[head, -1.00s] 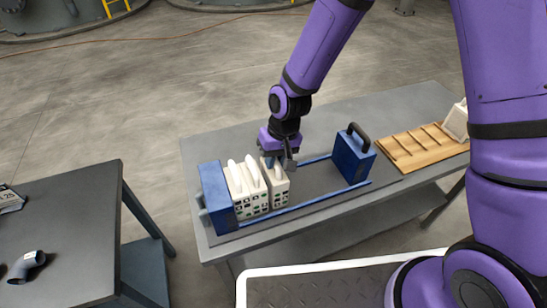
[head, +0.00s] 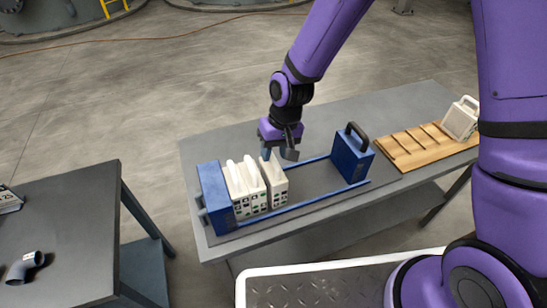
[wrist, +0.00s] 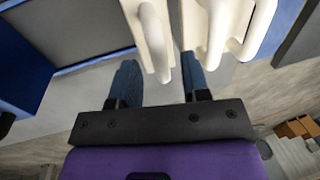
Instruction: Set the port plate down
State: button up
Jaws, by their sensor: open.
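The port plate, as far as I can tell, is the white plate (head: 275,183) at the right end of the white plates in the press. It stands upright across the two blue rails, with dark ports on its front edge. My gripper (head: 279,155) is open just above its top. In the wrist view, the plate's white handle (wrist: 152,38) lies between the two spread fingers of my gripper (wrist: 160,78), without visible squeeze. Other white plates (head: 244,190) stand upright to its left, with a narrow gap between.
A blue end block (head: 217,198) closes the left of the press; a blue block with a black handle (head: 352,158) stands right. The rails between are free. Right of it, a slatted wooden rack (head: 410,150) holds another white plate (head: 461,119). A dark table (head: 70,235) stands left.

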jog(key=s+d+r+t+h, duration=0.1)
jog(key=s+d+r, duration=0.1)
jog(key=d+r, duration=0.45)
jog(key=s+d+r+m+t, duration=0.1)
jog(key=d+r, duration=0.3)
jog(key=r, duration=0.6)
jog(key=s+d+r+t+h, duration=0.1)
jog(key=s+d+r, duration=0.1)
jog(key=d+r, duration=0.45)
jog(key=s+d+r+m+t, duration=0.1)
jog(key=s+d+r, duration=0.3)
jog(key=s, duration=0.2)
jog(key=s+d+r+m+t, duration=0.1)
jog(key=s+d+r, duration=0.3)
jog(key=s, duration=0.3)
jog(key=shift+s+d+r+t, duration=0.25)
jog(key=shift+r+t, duration=0.15)
jog(key=shift+r, duration=0.15)
jog(key=shift+d, duration=0.1)
